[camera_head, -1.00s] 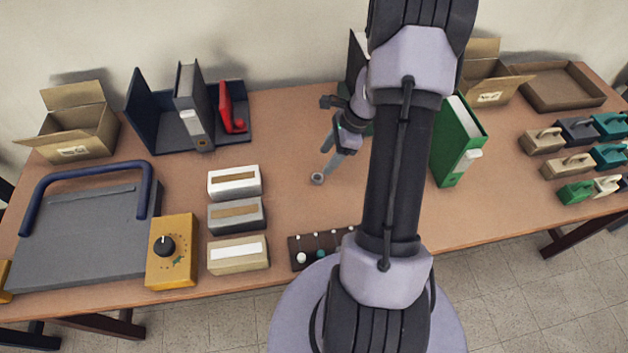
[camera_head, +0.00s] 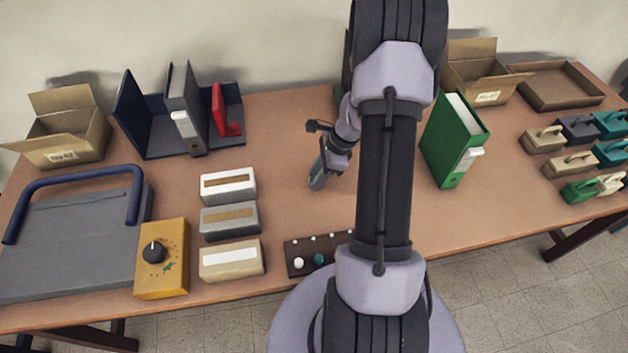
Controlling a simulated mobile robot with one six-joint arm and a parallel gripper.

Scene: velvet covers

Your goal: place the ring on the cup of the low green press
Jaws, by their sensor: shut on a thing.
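My gripper (camera_head: 317,181) hangs above the middle of the table, left of my upright arm, pointing down and slightly left. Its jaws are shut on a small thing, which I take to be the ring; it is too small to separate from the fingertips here. A green block with a handle (camera_head: 577,192) sits in the front row of similar blocks at the far right, well away from my gripper. It is the only plain green one there; I cannot make out a cup on it, nor be certain it is the low green press.
A dark strip with small knobs (camera_head: 294,244) lies at the front edge, partly behind my arm. Several labelled boxes (camera_head: 230,220), a yellow dial box (camera_head: 174,276) and a grey case (camera_head: 75,240) stand left. A green binder (camera_head: 443,150) stands right of my arm, with bare tabletop before it.

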